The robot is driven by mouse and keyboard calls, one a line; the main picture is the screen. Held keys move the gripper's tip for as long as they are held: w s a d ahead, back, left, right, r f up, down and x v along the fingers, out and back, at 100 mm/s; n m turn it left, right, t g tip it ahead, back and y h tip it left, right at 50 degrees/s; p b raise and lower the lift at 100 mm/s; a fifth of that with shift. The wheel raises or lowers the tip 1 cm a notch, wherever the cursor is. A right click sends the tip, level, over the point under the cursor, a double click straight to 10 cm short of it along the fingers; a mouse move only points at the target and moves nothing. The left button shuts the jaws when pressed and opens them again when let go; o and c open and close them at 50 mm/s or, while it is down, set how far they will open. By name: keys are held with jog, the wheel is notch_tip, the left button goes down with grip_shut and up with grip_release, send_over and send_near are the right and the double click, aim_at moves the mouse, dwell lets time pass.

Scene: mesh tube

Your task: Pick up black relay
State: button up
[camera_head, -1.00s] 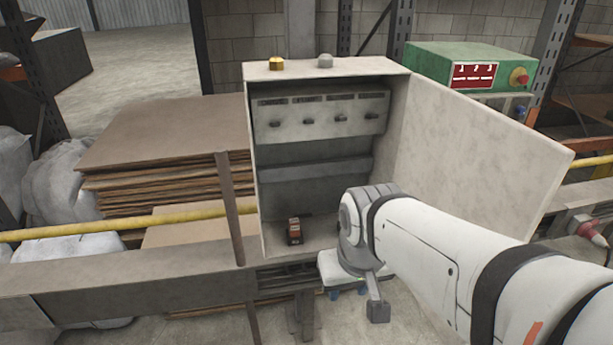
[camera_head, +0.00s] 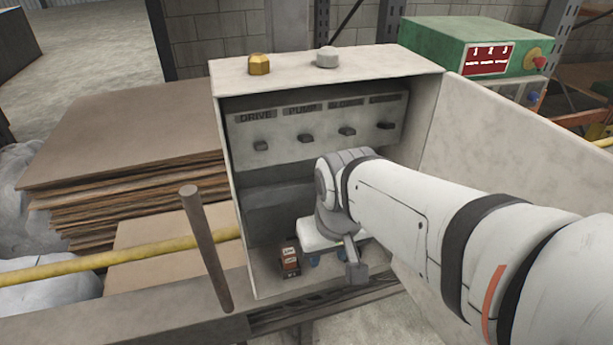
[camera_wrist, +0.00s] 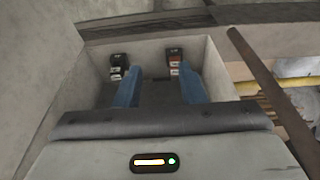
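A black relay (camera_wrist: 118,66) with pale labels stands on the cabinet floor, at the left in the wrist view. In the head view it does not show; my arm covers that part of the cabinet. A second relay, dark with red (camera_wrist: 175,60), stands at the right in the wrist view and also shows in the head view (camera_head: 289,262). My gripper (camera_wrist: 160,70) has its two blue fingers wide apart with nothing between them. The left finger is nearest the black relay, the right finger nearest the red one. I cannot tell whether they touch. In the head view my gripper (camera_head: 328,256) is low inside the cabinet.
The open cabinet (camera_head: 325,67) has side walls close around my gripper and a switch panel (camera_head: 316,130) above. Its door (camera_head: 520,150) stands open on the right. An upright brown rod (camera_head: 205,250) stands outside at the left front. A yellow pipe (camera_head: 120,260) runs left.

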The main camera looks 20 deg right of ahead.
jog(key=shift+o, duration=1.3)
jog(key=shift+w+d+f, duration=0.2)
jog(key=shift+w+f, duration=0.05)
jog(key=shift+o, duration=0.9)
jog(key=w+d+f+b, duration=0.5)
jog(key=w+f+b, duration=0.1)
jog(key=w, duration=0.4)
jog(key=shift+d+f, duration=0.4)
jog(key=shift+f, duration=0.5)
jog(key=shift+t, duration=0.4)
jog(key=w+d+f+b, duration=0.1)
jog(key=w+d+f, duration=0.1)
jog(key=d, duration=0.1)
jog(key=w+d+f+b, duration=0.1)
jog(key=w+d+f, duration=0.1)
jog(key=d+f, duration=0.1)
jog(key=w+d+f+b, duration=0.1)
jog(key=w+d+f, duration=0.1)
jog(key=w+f, duration=0.1)
jog(key=shift+d+f, duration=0.1)
jog(key=shift+d, duration=0.3)
jog(key=shift+a+b+x, duration=0.15)
jog(key=shift+b+x, duration=0.15)
jog(key=shift+x, duration=1.6)
jog(key=shift+a+b+x, duration=0.15)
jog(key=shift+b+x, duration=0.1)
jog(key=shift+x, duration=1.65)
